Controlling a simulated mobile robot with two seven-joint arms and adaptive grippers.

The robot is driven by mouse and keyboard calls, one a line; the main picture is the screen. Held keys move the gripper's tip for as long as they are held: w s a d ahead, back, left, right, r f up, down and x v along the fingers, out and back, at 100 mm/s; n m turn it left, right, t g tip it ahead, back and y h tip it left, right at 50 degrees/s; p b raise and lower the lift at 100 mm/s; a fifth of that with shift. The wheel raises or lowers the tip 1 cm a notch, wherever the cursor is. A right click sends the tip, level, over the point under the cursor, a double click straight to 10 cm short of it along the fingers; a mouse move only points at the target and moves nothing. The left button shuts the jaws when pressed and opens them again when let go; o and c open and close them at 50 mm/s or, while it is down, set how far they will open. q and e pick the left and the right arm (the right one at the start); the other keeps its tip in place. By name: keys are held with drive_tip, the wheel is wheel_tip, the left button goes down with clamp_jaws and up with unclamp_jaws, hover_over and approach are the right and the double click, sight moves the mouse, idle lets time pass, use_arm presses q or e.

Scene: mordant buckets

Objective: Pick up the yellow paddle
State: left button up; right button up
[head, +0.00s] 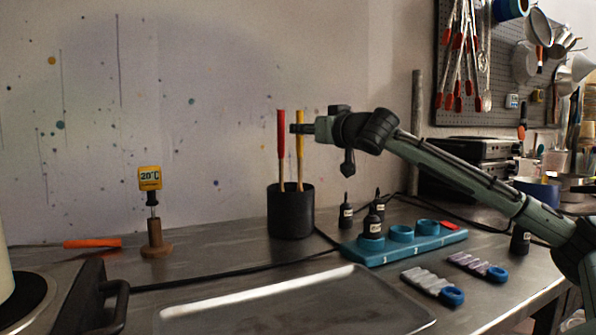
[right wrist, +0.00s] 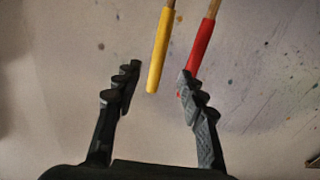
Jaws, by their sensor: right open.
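The yellow paddle (head: 300,161) stands upright in a black cup (head: 290,213), to the right of a red paddle (head: 282,150). My right gripper (head: 299,129) is level with the upper part of the yellow handle in the head view. In the right wrist view its open fingers (right wrist: 158,83) are on either side of the lower end of the yellow handle (right wrist: 160,50) as pictured. The red handle (right wrist: 203,45) passes by the right finger, and I cannot tell whether they touch. My left gripper is not in view.
A blue holder (head: 432,241) with several rings and small black bottles stands right of the cup. A metal tray (head: 290,305) lies in front. A thermometer on a wooden stand (head: 155,240) is at left. A pegboard (head: 500,80) with tools hangs at back right.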

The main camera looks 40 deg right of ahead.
sight(300, 155)
drive_tip(key=x, duration=0.5)
drive_tip(key=shift+d+f, duration=0.25)
drive_tip(key=shift+f, duration=0.05)
clamp_jaws()
